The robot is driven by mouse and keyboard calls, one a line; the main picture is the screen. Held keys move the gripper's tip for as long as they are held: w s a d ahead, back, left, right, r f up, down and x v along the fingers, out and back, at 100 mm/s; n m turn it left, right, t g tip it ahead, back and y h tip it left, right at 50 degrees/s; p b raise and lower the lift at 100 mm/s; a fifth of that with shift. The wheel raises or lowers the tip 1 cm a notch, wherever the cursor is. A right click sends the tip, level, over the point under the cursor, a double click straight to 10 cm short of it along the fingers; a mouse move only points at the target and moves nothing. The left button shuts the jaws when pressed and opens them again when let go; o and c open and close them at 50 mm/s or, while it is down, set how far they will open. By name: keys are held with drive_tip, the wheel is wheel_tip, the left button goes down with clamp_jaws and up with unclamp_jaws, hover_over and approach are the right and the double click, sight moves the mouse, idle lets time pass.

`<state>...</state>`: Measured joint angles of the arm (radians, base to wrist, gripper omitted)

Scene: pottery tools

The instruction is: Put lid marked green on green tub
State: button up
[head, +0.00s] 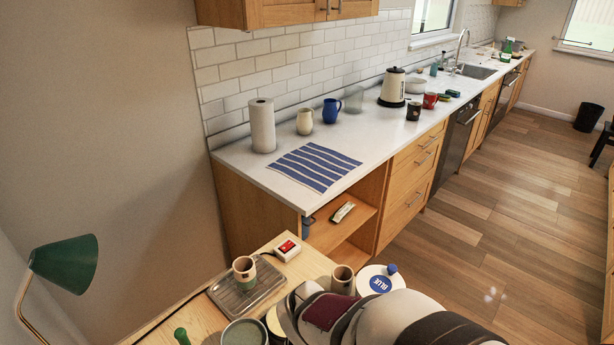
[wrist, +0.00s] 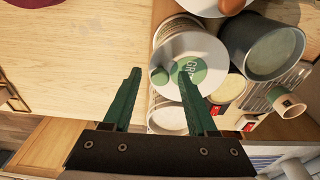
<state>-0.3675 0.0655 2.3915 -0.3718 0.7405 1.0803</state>
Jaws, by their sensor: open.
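In the wrist view, a white round lid (wrist: 182,48) carries a green disc with partly hidden lettering, and a grey-green knob (wrist: 159,76) stands on it. My gripper (wrist: 159,73) is open, its two green fingers on either side of the knob as seen here. The right finger covers part of the green disc. I cannot tell how far the fingertips are above the lid. An open grey tub (wrist: 268,48) with a grey-green inside is right of the lid. It also shows at the bottom of the head view (head: 245,333); its marking is hidden. My arm hides the green-marked lid there.
A white lid marked BLUE (head: 381,285) lies on the table. Beside it stands a mug (head: 343,279). A tray (head: 224,299) with another mug (head: 245,272), a red-and-white box (head: 287,249) and a green lamp (head: 66,263) are nearby. Bare wood (wrist: 75,55) lies left of the lid.

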wheel_tip(320, 180, up, 12)
drive_tip(key=s, duration=0.1)
drive_tip(key=s+d+f+n+y, duration=0.1)
drive_tip(key=s+d+f, duration=0.1)
drive_tip(key=s, duration=0.3)
drive_tip(key=s+d+f+n+g+y, duration=0.1)
drive_tip(key=s+n, duration=0.1)
drive_tip(key=s, duration=0.4)
drive_tip(key=shift+s+d+f+y, duration=0.25)
drive_tip(key=shift+d+f+y, duration=0.1)
drive_tip(key=shift+f+y, duration=0.05)
